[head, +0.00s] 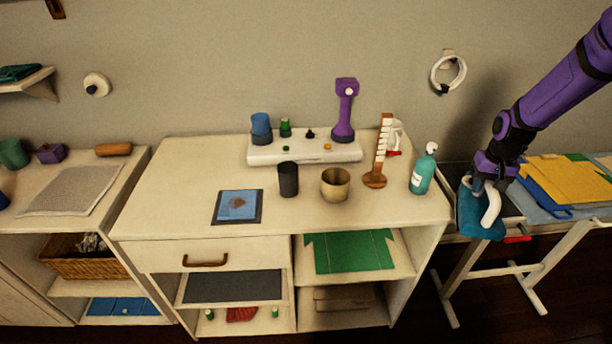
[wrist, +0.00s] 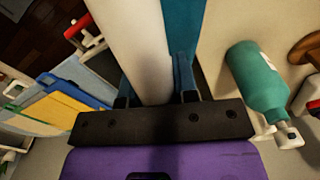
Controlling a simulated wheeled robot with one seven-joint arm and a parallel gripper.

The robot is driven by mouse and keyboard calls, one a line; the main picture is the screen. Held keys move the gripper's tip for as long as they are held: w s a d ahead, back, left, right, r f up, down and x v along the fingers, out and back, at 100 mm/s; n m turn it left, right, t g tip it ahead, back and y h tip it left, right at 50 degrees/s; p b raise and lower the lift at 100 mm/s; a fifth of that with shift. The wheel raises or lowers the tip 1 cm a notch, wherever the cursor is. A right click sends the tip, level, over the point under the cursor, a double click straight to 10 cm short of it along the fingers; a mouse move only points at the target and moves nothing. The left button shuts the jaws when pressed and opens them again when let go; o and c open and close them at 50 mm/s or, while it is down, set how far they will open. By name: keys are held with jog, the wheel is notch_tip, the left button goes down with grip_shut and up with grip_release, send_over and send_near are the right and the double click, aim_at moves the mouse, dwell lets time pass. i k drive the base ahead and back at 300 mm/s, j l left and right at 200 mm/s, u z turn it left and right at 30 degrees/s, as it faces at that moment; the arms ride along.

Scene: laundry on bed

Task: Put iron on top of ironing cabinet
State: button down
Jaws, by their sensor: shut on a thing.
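A teal iron (head: 468,214) with a white handle (head: 491,205) hangs in my gripper (head: 488,184) at the right of the head view. My gripper is shut on the handle. In the wrist view the white handle (wrist: 142,45) runs between my gripper's fingers (wrist: 155,92), with part of the teal body (wrist: 183,28) beside it. The pale ironing cabinet (head: 180,217) stands in the middle, with its top to the left of the iron. The iron appears over the near left end of the ironing board, to the right of the cabinet; its height is unclear.
A teal bottle (head: 421,173) stands near the cabinet top's right edge. A wooden stand (head: 376,178), brass cup (head: 335,185), dark cup (head: 288,180) and blue pad (head: 238,206) also occupy the top. Folded cloths (head: 572,177) lie on the ironing board. The front right top is clear.

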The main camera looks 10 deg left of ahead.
aim_at(172, 204)
jog(key=k+j, duration=0.15)
jog(key=j, duration=0.15)
jog(key=k+j+u, duration=0.1)
jog(key=j, duration=0.2)
jog(key=k+j, duration=0.2)
jog(key=k+j+u, duration=0.1)
jog(key=j, duration=0.3)
jog(key=u, duration=0.9)
